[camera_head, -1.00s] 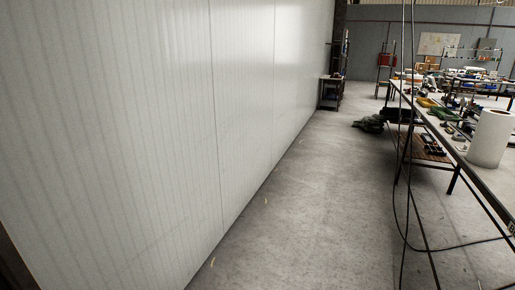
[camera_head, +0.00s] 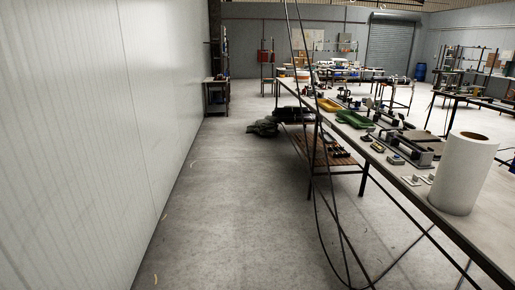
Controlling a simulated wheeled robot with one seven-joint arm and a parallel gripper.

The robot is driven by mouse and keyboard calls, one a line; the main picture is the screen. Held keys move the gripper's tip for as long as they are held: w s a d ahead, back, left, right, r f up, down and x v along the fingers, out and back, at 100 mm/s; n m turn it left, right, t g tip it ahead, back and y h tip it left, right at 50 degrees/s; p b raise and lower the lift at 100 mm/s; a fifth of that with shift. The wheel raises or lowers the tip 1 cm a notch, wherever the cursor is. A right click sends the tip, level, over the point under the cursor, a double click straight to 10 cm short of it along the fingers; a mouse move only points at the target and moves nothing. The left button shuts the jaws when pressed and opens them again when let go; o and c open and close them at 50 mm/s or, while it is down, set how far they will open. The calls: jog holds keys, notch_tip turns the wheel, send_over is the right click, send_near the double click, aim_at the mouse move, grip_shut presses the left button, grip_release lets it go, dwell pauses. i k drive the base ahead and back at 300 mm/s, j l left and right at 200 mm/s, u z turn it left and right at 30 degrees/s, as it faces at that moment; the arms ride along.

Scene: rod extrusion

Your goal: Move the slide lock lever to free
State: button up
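My gripper is not in view. No slide lock lever can be made out. A long workbench (camera_head: 452,226) runs from the near right towards the back. Dark fixtures (camera_head: 405,143) and small parts lie along its top, too small to tell whether one carries the lever. A green tray (camera_head: 354,119) and a yellow tray (camera_head: 329,104) sit farther along it.
A white roll (camera_head: 464,172) stands on the bench's near end. Dark cables (camera_head: 318,160) hang down beside the bench and loop over the floor. A pale panel wall (camera_head: 80,130) closes the left. The grey floor (camera_head: 225,220) between is clear. A dark heap (camera_head: 263,128) lies farther back.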

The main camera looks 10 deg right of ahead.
aim_at(369, 130)
jog(key=i+l+z, duration=0.25)
jog(key=i, duration=0.2)
jog(key=i+l+z, duration=0.25)
jog(key=i, duration=0.15)
jog(key=i+z, duration=0.2)
jog(key=i, duration=0.25)
